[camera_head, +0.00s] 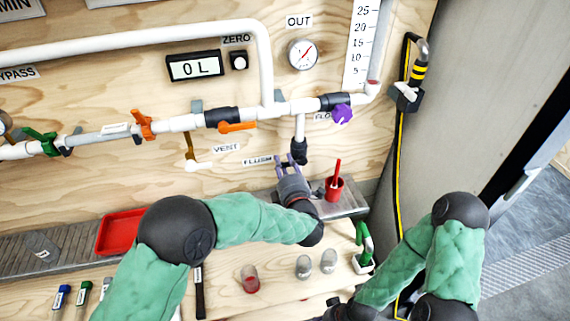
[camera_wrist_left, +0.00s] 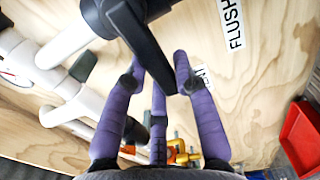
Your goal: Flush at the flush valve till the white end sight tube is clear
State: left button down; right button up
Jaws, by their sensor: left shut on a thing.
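The flush valve (camera_head: 299,151) is a black fitting with a lever, below a short white drop pipe, beside the FLUSH label (camera_head: 257,160). My left gripper (camera_head: 291,160) is at it, its purple fingers around the lower part. In the left wrist view the black lever (camera_wrist_left: 142,45) passes between the purple fingers (camera_wrist_left: 155,75), which are shut on it. The white end sight tube (camera_head: 384,45) rises at the right beside a numbered scale (camera_head: 361,40); a reddish patch shows near its foot. My right arm reaches in at lower right; its fingers are out of frame.
A red cup (camera_head: 334,190) with a red stick stands on the ledge right of my left gripper. A red tray (camera_head: 120,229) lies left. Several small cups and a green-handled tool (camera_head: 364,242) are on the bench. A purple knob (camera_head: 343,114) and orange handle (camera_head: 238,127) are nearby.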

pick_arm(q)
jog(key=shift+f, duration=0.15)
dwell(0.3)
jog(key=c, duration=1)
grip_release()
jog(key=shift+o, duration=0.2)
jog(key=shift+s, duration=0.1)
jog(key=v, duration=1.2)
